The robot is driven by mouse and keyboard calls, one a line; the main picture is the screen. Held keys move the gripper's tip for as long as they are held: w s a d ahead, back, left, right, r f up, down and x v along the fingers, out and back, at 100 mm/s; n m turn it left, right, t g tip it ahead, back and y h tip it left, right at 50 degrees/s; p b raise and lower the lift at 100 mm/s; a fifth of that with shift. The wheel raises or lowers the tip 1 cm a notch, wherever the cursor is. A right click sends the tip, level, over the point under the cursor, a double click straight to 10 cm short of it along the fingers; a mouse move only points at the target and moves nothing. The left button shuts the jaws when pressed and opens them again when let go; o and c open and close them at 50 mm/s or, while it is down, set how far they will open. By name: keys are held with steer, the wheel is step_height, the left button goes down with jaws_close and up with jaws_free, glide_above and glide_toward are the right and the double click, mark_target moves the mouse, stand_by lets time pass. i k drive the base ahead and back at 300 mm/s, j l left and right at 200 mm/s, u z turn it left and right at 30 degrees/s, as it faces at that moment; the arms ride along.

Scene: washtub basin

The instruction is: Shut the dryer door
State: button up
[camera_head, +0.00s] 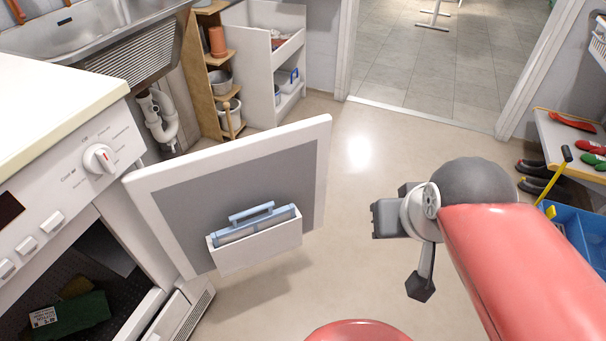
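The dryer (62,190) is the white machine at the left, with a round dial and buttons on its front. Its door (228,190) stands wide open to the right, showing a grey inner face. A white holder with a blue-handled filter sits low on that face. Dark green cloth (70,315) lies inside the drum opening. My gripper (402,222) is right of the door's free edge, apart from it, at the end of my red arm. It is empty as far as I see; its finger opening is unclear from this angle.
A metal sink (85,32) with white drain pipes is behind the dryer. A wooden shelf (207,75) and white cabinet (262,60) stand beyond the door. A blue crate (578,228) and shoe bench (568,145) are at the right. Floor between is clear.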

mark_target(183, 199)
steer(key=i+l+z, duration=0.15)
steer(key=i+z, duration=0.2)
steer(key=i, duration=0.15)
steer(key=i+z, duration=0.4)
steer(key=i+j+u, duration=0.1)
steer(key=i+u, duration=0.3)
steer(key=i, duration=0.25)
steer(key=i+u, duration=0.45)
steer(key=i, duration=0.15)
steer(key=i+l+u, duration=0.4)
steer(key=i, duration=0.2)
steer(key=i+u, duration=0.1)
steer(key=u, duration=0.35)
steer(key=i+u, duration=0.1)
steer(key=u, duration=0.4)
steer(key=i+l+u, duration=0.1)
steer(key=u, duration=0.35)
steer(key=l+u, duration=0.1)
steer(key=u, duration=0.35)
steer(key=i+l+u, duration=0.15)
steer(key=u, duration=2.2)
steer(key=k+l, duration=0.35)
steer(key=l+z, duration=0.05)
steer(key=l, duration=0.05)
